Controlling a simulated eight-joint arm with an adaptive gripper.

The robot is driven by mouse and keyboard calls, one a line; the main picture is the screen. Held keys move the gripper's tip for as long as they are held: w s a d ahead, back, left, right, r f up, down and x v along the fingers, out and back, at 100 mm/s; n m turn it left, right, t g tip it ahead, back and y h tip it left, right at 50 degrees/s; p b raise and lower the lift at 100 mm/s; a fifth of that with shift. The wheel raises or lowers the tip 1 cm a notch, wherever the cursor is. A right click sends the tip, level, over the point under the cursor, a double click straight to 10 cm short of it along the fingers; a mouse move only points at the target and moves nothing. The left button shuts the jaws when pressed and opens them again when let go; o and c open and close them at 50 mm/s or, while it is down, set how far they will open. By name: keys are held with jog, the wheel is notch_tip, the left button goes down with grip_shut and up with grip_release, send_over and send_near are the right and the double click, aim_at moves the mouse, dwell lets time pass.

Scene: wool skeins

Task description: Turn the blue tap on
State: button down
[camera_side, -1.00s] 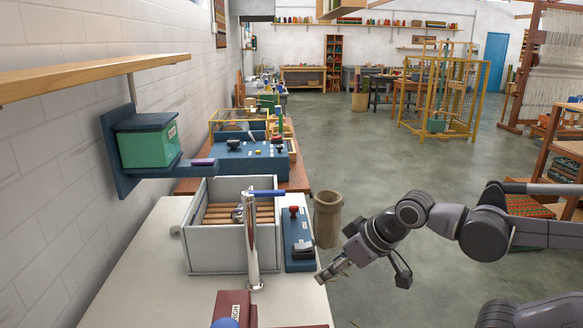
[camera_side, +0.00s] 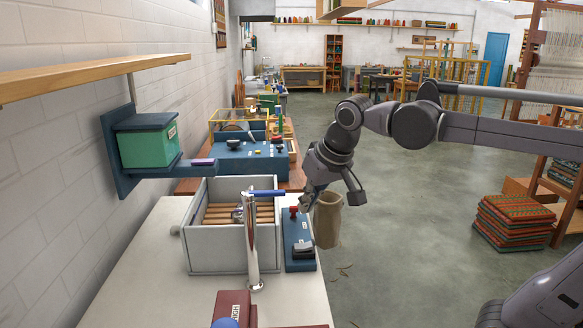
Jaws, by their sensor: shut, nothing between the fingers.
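The blue tap handle (camera_side: 266,193) is a short blue lever on top of an upright chrome tap column (camera_side: 252,245). The column stands at the front right of a pale grey basin (camera_side: 217,250) with wooden slats inside. The lever points to the right in the picture. My gripper (camera_side: 305,207) is shut and empty. It points down, to the right of the lever and apart from it in the picture, close to the red knob on the blue base. Its fingertips are small and partly hard to make out.
A blue base (camera_side: 296,262) with a red knob (camera_side: 294,210) and a dark part stands right of the basin. A dark red box (camera_side: 233,305) lies in front. A green box (camera_side: 147,145) sits on a wall bracket. A beige bin (camera_side: 328,222) stands on the floor.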

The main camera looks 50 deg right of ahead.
aim_at(263, 195)
jog(key=w+d+r+m+g+h, duration=0.1)
jog(key=w+d+r+m+g, duration=0.1)
jog(key=w+r+m, duration=0.3)
jog(key=shift+w+d+r+m+g+h, duration=0.35)
jog(key=shift+w+r, duration=2.05)
jog(key=shift+w, duration=0.95)
jog(key=shift+f, duration=0.15)
jog(key=x, duration=1)
jog(key=shift+s+a, duration=1.45)
jog(key=shift+a, duration=0.05)
